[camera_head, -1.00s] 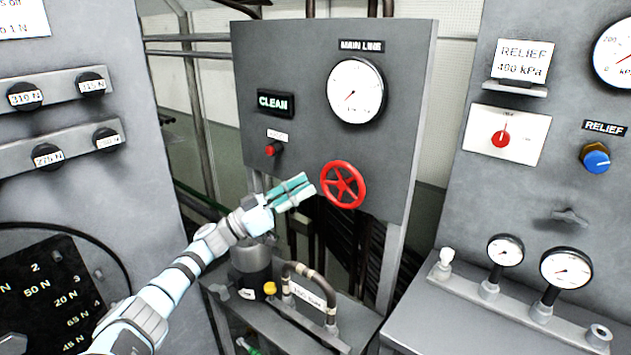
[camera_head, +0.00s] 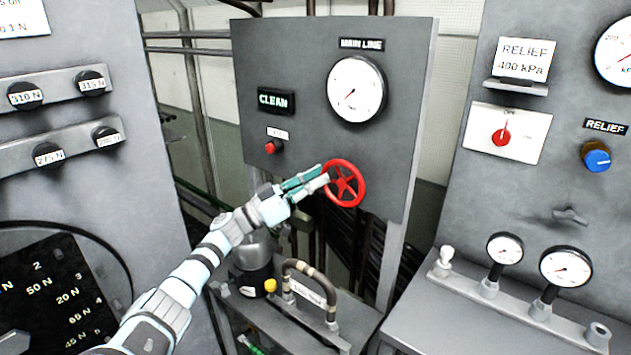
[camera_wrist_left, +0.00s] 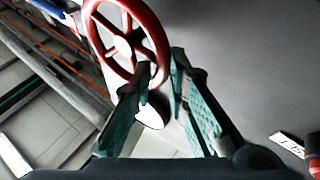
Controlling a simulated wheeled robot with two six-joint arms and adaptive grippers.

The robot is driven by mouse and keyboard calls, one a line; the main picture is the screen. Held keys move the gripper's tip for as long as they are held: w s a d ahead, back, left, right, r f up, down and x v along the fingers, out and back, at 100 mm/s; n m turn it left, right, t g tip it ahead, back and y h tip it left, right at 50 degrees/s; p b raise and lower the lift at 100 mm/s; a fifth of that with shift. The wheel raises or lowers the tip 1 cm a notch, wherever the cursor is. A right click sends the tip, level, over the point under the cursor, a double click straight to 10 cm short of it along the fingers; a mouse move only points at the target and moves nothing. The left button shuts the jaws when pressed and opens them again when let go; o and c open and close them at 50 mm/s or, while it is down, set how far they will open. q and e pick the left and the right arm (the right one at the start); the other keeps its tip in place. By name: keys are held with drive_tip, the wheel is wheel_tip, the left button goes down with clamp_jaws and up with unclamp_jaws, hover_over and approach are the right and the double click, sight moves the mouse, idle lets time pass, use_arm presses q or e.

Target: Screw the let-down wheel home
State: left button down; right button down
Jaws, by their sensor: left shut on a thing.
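The red handwheel (camera_head: 345,186) is mounted on the front of the grey panel, below the main line gauge. It has a round rim with several spokes. My left gripper (camera_head: 323,177) reaches in from the lower left, with its teal-padded fingers at the wheel's left rim. In the left wrist view the wheel (camera_wrist_left: 122,46) fills the upper left. There the fingers of my left gripper (camera_wrist_left: 160,76) lie on either side of the near rim and are shut on it. The fingertips hide part of the rim. My right gripper is not in view.
On the same panel are the main line gauge (camera_head: 356,89), a lit CLEAN sign (camera_head: 276,101) and a red button (camera_head: 272,147). Below stands a pump with a curved handle (camera_head: 310,275). The relief panel with a blue knob (camera_head: 596,157) is at the right.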

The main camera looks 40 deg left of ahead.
sight(345, 164)
use_arm(q)
drive_tip(key=shift+r, duration=0.1)
drive_tip(key=d+r+m+g+y+p, duration=0.1)
drive_tip(key=r+m+g+p, duration=0.1)
drive_tip(key=m+p, duration=0.2)
drive_tip(key=d+r+m+g+y+p, duration=0.2)
drive_tip(key=m+g+p, duration=0.1)
drive_tip(key=m+p, duration=0.1)
drive_tip(key=d+r+m+g+y+p, duration=0.1)
drive_tip(key=r+m+g+y+p, duration=0.1)
drive_tip(key=m+p, duration=0.2)
drive_tip(key=shift+d+r+m+g, duration=0.15)
drive_tip(key=shift+r+m+g, duration=0.2)
drive_tip(key=shift+m, duration=0.35)
drive_tip(key=shift+d+m+g+y, duration=0.35)
drive_tip(key=shift+d+m+y, duration=0.5)
drive_tip(key=shift+y, duration=0.25)
drive_tip(key=shift+f, duration=0.15)
